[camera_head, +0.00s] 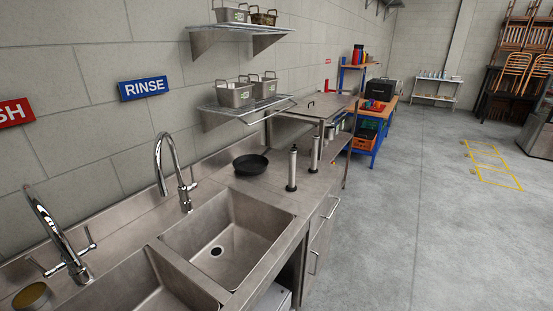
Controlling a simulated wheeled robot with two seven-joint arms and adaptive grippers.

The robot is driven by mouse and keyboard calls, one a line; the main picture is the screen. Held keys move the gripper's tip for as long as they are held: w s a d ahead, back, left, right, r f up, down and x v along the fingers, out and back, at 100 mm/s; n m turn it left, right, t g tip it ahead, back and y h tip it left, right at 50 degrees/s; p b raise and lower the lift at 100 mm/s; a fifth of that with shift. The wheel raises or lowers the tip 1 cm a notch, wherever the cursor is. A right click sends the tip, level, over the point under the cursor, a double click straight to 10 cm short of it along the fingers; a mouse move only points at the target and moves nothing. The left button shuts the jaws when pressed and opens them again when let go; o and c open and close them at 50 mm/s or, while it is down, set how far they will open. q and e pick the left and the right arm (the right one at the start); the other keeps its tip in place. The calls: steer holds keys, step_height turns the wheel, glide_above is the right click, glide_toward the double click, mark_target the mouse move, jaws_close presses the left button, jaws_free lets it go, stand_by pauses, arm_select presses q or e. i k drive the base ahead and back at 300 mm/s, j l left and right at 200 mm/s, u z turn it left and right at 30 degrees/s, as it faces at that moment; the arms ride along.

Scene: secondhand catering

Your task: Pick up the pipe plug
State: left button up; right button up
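Two upright silver tubes with black bases stand on the steel counter to the right of the right sink basin. They look like pipe plugs. The nearer tube (292,168) stands close to the counter's front edge, just beyond the basin's far right corner. The farther tube (314,153) is a little behind it to the right. The two are apart, and nothing is touching them. Neither of my grippers is in view.
The right basin (262,220) is empty, with a dark drain hole. A black pan (251,164) sits behind the tubes near the wall. A tall tap (172,165) rises behind the basins. A wall shelf (228,115) holds metal baskets. Open floor (420,220) lies to the right.

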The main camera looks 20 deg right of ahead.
mark_target(313, 169)
steer(key=i+l+z, duration=0.2)
steer(key=l+z, duration=0.2)
steer(key=i+l+z, duration=0.25)
steer(key=l+z, duration=0.2)
steer(key=i+l+z, duration=0.4)
steer(key=k+j, duration=0.1)
